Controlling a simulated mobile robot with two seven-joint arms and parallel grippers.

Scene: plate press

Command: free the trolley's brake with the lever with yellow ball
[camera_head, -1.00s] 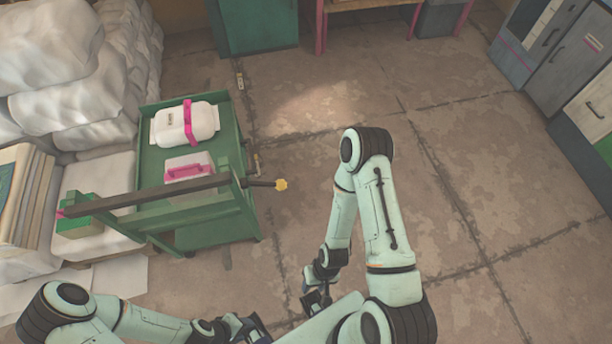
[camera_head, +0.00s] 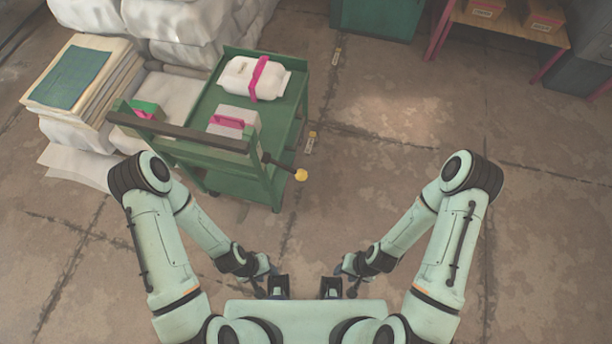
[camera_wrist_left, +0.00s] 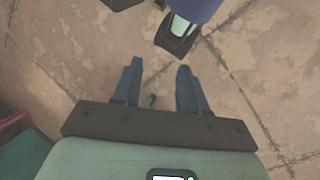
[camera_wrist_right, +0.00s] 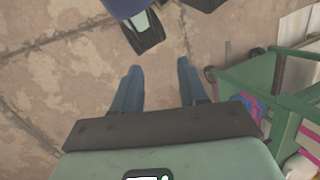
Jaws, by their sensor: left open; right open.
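The green trolley (camera_head: 235,187) stands ahead and left of centre in the head view. A dark lever (camera_head: 279,165) with a yellow ball (camera_head: 301,175) at its end sticks out from the trolley's near right corner. My left gripper (camera_head: 277,287) and right gripper (camera_head: 332,287) are low in the head view, nearer to me than the ball and touching nothing. The left wrist view shows the left jaws (camera_wrist_left: 157,68) open and empty over floor. The right wrist view shows the right jaws (camera_wrist_right: 160,66) open and empty, with part of the trolley (camera_wrist_right: 251,73) at its right.
The trolley carries a white bundle with a pink strap (camera_head: 240,76) and a pale block with a pink part (camera_head: 246,117). A dark bar (camera_head: 180,132) runs along its near side. White sacks (camera_head: 195,22) and stacked sheets (camera_head: 120,70) stand left.

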